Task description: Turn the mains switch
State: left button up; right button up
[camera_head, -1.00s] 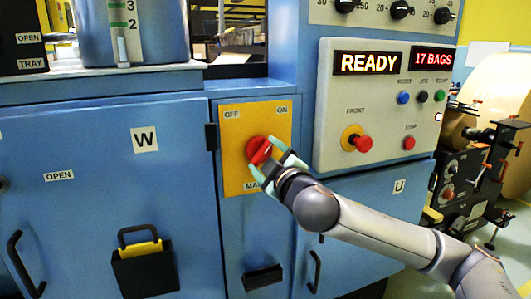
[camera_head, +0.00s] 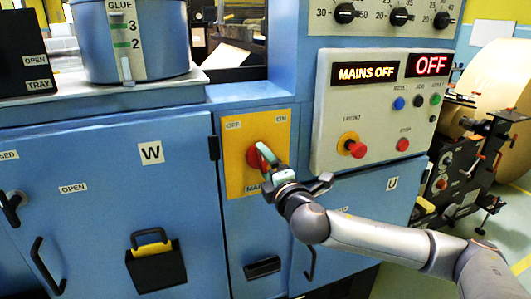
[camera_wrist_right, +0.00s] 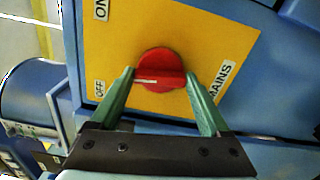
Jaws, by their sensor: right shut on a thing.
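The mains switch (camera_head: 253,156) is a round red knob on a yellow plate (camera_head: 238,186) with OFF at the upper left, ON at the upper right and MAINS below. My right gripper (camera_head: 264,160) is at the knob and hides part of it. In the right wrist view the red knob (camera_wrist_right: 160,66) sits between the two green fingers, which are shut on its sides. A white mark on the knob points towards the OFF label (camera_wrist_right: 100,91). The display (camera_head: 368,74) reads MAINS OFF, and a smaller one (camera_head: 431,65) reads OFF. My left gripper is out of view.
Right of the plate is a white control panel (camera_head: 335,113) with coloured buttons and a red stop knob (camera_head: 356,149). Blue cabinet doors (camera_head: 100,215) with black handles flank the plate. A glue pot (camera_head: 103,40) stands on the ledge at upper left.

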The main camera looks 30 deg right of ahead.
jog(key=shift+r+n+p, duration=0.25)
jog(key=shift+n+p, duration=0.2)
jog(key=shift+n, duration=0.15)
jog(key=shift+n+p, duration=0.85)
jog(key=shift+n, duration=0.05)
jog(key=shift+n+p, duration=0.4)
jog(key=shift+f+n+p, duration=0.1)
jog(key=shift+n+p, duration=0.55)
jog(key=shift+n, duration=0.05)
jog(key=shift+n+p, duration=0.65)
jog(key=shift+n, duration=0.15)
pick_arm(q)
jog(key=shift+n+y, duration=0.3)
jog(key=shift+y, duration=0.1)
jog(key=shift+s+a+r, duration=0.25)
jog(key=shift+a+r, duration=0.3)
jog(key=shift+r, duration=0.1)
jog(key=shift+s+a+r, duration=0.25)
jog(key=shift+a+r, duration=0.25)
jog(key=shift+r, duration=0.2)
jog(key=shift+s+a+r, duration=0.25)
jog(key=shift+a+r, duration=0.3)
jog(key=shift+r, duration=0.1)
pick_arm(e)
jog(key=shift+f+n, duration=0.15)
jog(key=shift+n, duration=0.15)
